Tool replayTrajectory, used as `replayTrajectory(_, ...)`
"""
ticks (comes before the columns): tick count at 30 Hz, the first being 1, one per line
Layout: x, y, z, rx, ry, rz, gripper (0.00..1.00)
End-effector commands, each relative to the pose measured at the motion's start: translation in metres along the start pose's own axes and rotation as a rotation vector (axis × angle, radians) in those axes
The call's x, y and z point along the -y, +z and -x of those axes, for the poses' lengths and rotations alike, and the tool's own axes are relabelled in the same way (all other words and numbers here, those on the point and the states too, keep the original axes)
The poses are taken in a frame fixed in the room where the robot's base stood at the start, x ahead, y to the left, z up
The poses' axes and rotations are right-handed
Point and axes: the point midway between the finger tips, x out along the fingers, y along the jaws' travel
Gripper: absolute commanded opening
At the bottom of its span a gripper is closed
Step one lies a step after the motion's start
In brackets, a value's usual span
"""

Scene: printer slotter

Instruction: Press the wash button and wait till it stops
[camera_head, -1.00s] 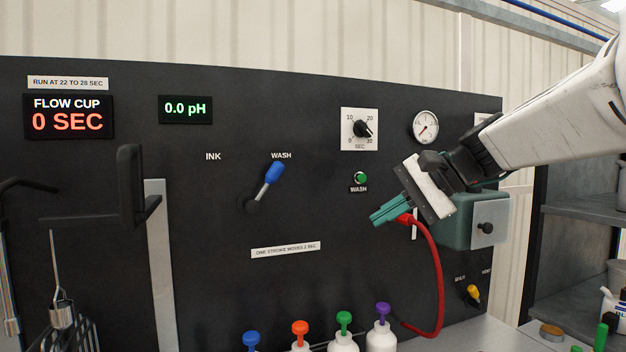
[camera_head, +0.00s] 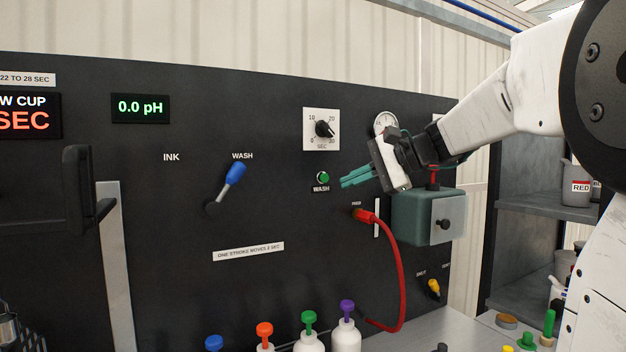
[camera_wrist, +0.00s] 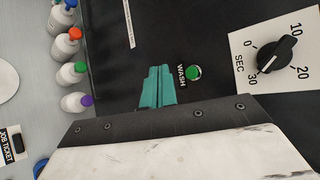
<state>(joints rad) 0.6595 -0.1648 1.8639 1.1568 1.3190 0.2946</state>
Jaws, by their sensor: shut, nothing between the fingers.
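The green wash button (camera_head: 322,177) is on the black panel (camera_head: 270,130), with a WASH label just below it. It also shows in the wrist view (camera_wrist: 194,73), beside its label. My gripper (camera_head: 343,182) has teal fingers closed together and empty, with the tips just right of the button in the head view. In the wrist view the fingertips (camera_wrist: 159,68) are to the left of the button and its label. I see no contact with the button.
A blue-handled lever (camera_head: 234,174) tilts toward WASH on the panel's left. A red hose (camera_head: 396,265) and a teal box (camera_head: 423,217) are below and right of my gripper. Several capped bottles (camera_head: 309,330) stand along the bottom. A pH display (camera_head: 140,107) reads 0.0.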

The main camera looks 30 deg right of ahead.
Motion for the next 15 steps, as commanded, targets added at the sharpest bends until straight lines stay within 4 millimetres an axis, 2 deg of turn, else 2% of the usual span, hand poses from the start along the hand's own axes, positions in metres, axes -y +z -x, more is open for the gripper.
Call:
replayTrajectory(6,0.016,-0.016,-0.023,0.002,0.001,0.001,0.0)
replayTrajectory(15,0.028,-0.028,-0.039,0.001,0.001,0.0,0.0)
